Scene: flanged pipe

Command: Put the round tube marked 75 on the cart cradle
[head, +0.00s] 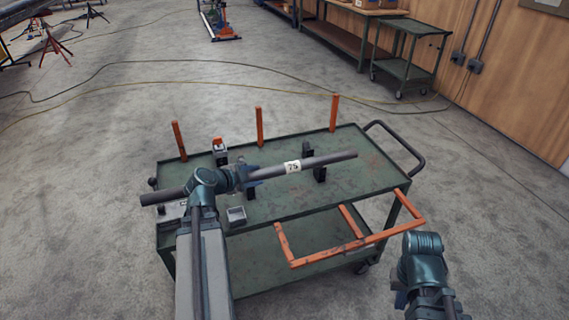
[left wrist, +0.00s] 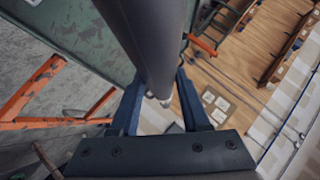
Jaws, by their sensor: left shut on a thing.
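The round tube (head: 325,159) is long and dark grey, with a white label reading 75. It spans lengthwise above the green cart's top in the head view. My left gripper (head: 248,178) is shut on it, left of the label. In the left wrist view the tube (left wrist: 155,40) runs between the two blue fingers (left wrist: 160,100). Dark cradle posts (head: 319,173) stand on either side of the tube right of the label; I cannot tell whether the tube touches the cradle. My right gripper (head: 401,296) is low at the right, away from the tube; its jaws are unclear.
The green cart (head: 370,165) has upright orange posts (head: 260,126) along its far edge and an orange frame (head: 345,251) on its near side. The floor around the cart is mostly clear, with cables behind.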

